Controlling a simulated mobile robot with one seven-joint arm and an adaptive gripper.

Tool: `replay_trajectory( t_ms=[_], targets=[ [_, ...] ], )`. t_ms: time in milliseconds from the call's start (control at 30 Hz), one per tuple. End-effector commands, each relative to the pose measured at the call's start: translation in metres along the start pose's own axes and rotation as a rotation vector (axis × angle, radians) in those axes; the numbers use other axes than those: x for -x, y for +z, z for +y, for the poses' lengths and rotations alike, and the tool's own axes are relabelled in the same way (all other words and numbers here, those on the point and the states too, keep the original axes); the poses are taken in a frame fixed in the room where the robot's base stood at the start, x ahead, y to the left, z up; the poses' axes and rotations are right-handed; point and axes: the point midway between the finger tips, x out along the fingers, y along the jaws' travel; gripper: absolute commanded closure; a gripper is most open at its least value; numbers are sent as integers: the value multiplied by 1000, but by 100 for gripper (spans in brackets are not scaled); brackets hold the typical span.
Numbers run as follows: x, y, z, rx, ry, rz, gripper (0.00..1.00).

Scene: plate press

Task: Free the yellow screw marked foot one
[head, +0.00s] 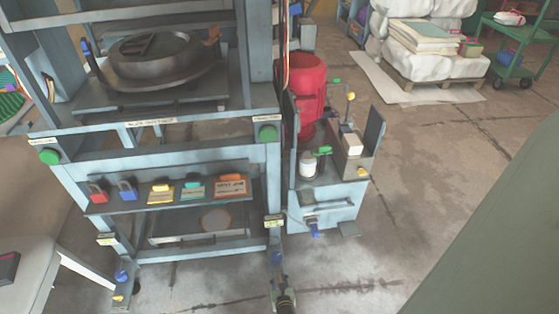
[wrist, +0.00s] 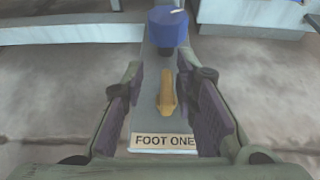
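The yellow screw (wrist: 167,94) stands on a narrow grey foot plate in the wrist view, just behind the label reading FOOT ONE (wrist: 163,141). A blue knob (wrist: 168,28) sits farther along the same plate. My gripper (wrist: 167,78) is open, with one finger to the left and one to the right of the yellow screw. Gaps show on both sides; I cannot tell how far down the fingers reach. In the head view my gripper (head: 281,284) is over the press's front right foot and hides the yellow screw there.
The press frame (head: 160,255) stands behind the foot, with padlocks and tags on a rail (head: 183,193). A second foot at left carries a blue knob (head: 121,275) and a yellow screw (head: 118,297). A blue-grey cabinet (head: 330,205) stands right. Floor is clear at front.

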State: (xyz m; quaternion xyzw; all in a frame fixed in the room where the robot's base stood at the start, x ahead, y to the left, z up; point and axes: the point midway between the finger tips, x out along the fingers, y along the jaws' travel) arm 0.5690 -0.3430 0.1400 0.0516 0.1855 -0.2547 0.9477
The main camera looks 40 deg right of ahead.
Motion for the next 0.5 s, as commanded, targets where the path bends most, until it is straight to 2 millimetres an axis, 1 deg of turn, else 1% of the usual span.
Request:
replay_trajectory(
  t_ms=[500],
  targets=[
    [0,-1,-4,-1,-11,4,71]
  ],
)
